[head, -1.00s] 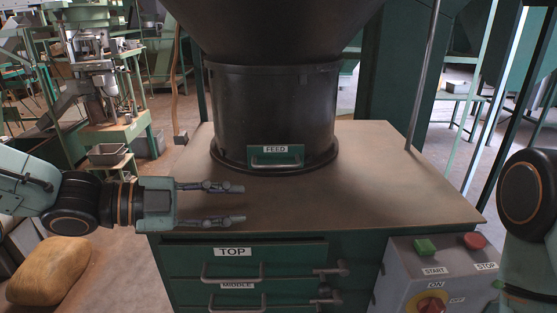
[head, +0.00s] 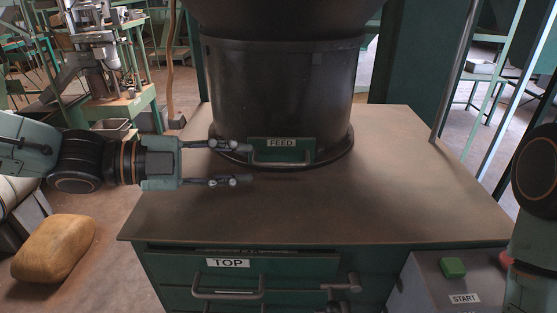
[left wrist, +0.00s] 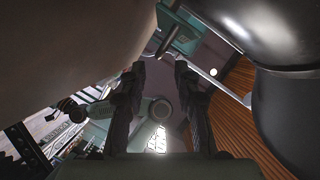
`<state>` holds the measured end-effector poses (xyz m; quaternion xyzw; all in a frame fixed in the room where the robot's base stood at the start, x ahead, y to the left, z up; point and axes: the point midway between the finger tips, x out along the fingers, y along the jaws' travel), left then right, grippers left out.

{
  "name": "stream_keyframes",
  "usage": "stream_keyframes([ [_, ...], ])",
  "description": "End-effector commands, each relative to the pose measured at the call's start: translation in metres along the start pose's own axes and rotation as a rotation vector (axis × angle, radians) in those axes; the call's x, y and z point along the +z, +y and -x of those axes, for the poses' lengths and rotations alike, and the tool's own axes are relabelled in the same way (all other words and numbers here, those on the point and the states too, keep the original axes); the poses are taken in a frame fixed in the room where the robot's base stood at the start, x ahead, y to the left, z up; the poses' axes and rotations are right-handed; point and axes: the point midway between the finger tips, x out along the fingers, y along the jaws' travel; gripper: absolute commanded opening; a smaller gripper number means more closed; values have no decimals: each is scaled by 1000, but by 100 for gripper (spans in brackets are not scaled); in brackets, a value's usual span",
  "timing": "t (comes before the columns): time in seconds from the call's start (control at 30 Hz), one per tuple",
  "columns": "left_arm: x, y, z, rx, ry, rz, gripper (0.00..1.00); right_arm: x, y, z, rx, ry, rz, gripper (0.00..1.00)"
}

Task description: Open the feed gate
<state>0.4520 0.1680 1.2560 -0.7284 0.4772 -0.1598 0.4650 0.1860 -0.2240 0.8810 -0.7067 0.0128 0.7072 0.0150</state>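The feed gate (head: 290,151) is a small green plate with a FEED label and a grey bar handle, low on the front of the black hopper. It appears closed. My left gripper (head: 246,164) is open and empty, its fingers apart one above the other and pointing right. Its tips are just left of and near the handle; contact cannot be told. In the left wrist view, my left gripper's dark fingers (left wrist: 158,70) are spread, and what looks like the green gate (left wrist: 181,36) lies beyond their tips. My right arm shows at the right edge of the head view; its gripper is not seen.
The hopper (head: 283,90) stands on a brown tabletop (head: 400,185) that is otherwise clear. Below are green drawers, one marked TOP (head: 228,263). A grey control box (head: 432,290) with a green START button is at front right. A tan sack (head: 53,247) lies at left.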

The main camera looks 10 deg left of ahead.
Motion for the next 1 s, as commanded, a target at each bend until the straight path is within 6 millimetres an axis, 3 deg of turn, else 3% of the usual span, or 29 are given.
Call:
stream_keyframes([
  [0.4, 0, 4, -25, 4, -3, -3, 32, 0, 0, -20, 0, 0, 0, 40],
  [1.0, 1, 1, -69, 3, -2, -1, 32, 0, 0, -27, 0, 0, 0, 40],
])
